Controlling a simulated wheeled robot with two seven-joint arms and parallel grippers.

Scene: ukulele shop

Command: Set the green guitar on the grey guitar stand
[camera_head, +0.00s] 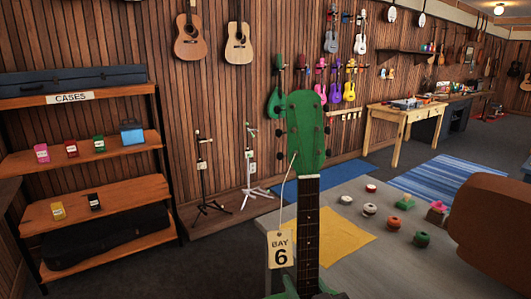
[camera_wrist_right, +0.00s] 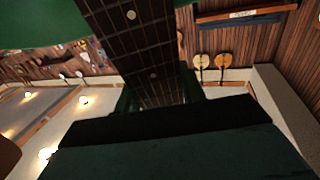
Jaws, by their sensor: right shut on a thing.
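The green guitar is upright in front of me in the head view, with its green headstock (camera_head: 305,135) at the top and its dark neck below. In the right wrist view the fretted neck (camera_wrist_right: 128,45) passes between my green fingers (camera_wrist_right: 158,95). The pale grey guitar stand (camera_head: 250,172) is empty on a low wooden platform, beyond and left of the guitar. My left gripper is not in view.
A black stand (camera_head: 203,175) is left of the grey one. Shelves (camera_head: 90,195) are at the left. A grey table (camera_head: 390,250) holds a yellow cloth (camera_head: 335,238) and several small items. A brown rounded object (camera_head: 490,215) is at the right. Instruments hang on the wall.

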